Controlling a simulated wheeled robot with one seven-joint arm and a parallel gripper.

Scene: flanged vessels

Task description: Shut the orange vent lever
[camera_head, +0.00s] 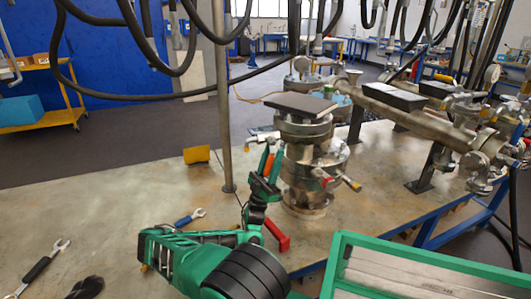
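A flanged metal vessel (303,170) stands upright on the bench with a flat grey plate on top. An orange piece (269,163), likely the vent lever, shows at the vessel's left side. My gripper (268,163) is at that spot, its green fingers reaching up from my green and black arm. The orange piece shows between or just behind the fingers. I cannot tell whether they touch it or how far apart they are. The fingers hide part of the orange piece, so its angle is unclear.
Small valves with red and yellow handles (326,181) stick out at the vessel's right. A thin post (223,110) stands left. Wrenches (190,217) lie on the bench (120,200). A green-rimmed tray (430,252) is front right.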

